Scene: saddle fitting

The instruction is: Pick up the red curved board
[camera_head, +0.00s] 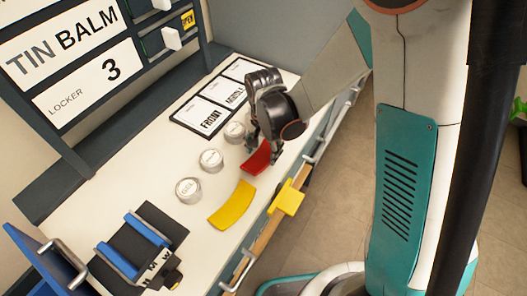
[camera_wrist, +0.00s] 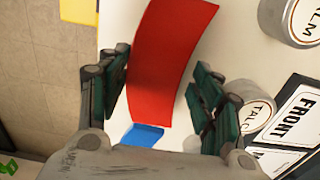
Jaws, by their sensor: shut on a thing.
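The red curved board (camera_head: 257,158) is at the front part of the white counter, partly hidden under my gripper (camera_head: 264,148) in the head view. In the wrist view the red board (camera_wrist: 172,62) runs up between the two dark green fingers of my gripper (camera_wrist: 160,95). The fingers are shut on the board near its lower end, one at each long edge. Whether the board still touches the counter cannot be told.
A yellow curved board (camera_head: 232,206) and several round tins (camera_head: 211,160) lie close by on the counter (camera_head: 110,200). A blue piece (camera_wrist: 142,135) shows just below the red board. A yellow block (camera_head: 287,198) sits at the front edge. A blue-railed stand (camera_head: 135,245) is at lower left.

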